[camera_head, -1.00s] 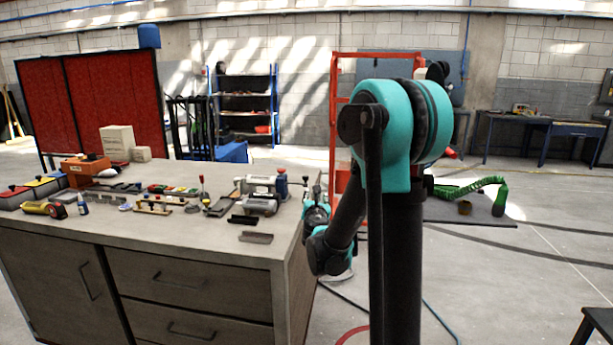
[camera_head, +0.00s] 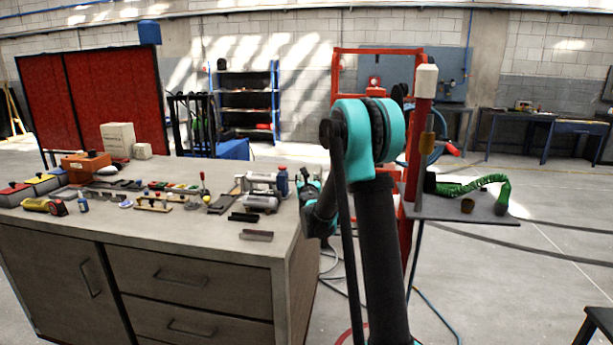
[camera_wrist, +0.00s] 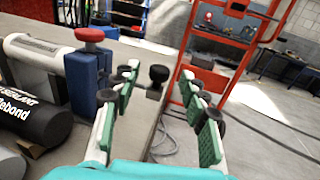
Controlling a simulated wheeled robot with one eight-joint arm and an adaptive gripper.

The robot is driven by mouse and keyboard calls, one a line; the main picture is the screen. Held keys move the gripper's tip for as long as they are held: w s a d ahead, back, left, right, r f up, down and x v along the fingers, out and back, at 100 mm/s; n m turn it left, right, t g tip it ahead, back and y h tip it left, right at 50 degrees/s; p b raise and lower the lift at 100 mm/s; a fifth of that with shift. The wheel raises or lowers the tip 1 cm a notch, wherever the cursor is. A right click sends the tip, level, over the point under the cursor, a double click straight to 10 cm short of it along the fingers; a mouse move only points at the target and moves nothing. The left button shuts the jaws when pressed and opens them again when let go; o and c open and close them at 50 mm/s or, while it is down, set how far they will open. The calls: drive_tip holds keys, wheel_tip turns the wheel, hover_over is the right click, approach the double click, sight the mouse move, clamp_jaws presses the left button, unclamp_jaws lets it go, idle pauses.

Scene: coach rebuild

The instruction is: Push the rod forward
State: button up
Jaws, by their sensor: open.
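My gripper (camera_wrist: 160,80) is open in the wrist view, its two green-padded fingers spread apart. A round black knob (camera_wrist: 158,74) shows between the fingertips, near the bench edge; I cannot tell whether it tops a rod or how far ahead it is. In the head view my gripper (camera_head: 309,183) is small and partly hidden by my arm, at the bench's right end. Nearby is a grey and blue device (camera_head: 266,182); its blue block with a red knob (camera_wrist: 90,35) is left of the fingers in the wrist view. No rod is clearly identifiable.
The bench (camera_head: 190,225) carries several small tools and blocks. A dark cylinder (camera_wrist: 30,115) lies left of my gripper. A red frame (camera_wrist: 215,75) stands beyond. A red post with a white top (camera_head: 424,95) stands right of my arm.

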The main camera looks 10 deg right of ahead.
drive_tip(key=shift+w+d, duration=0.2)
drive_tip(key=shift+w, duration=1.75)
drive_tip(key=shift+c, duration=0.2)
clamp_jaws()
drive_tip(key=shift+a, duration=0.1)
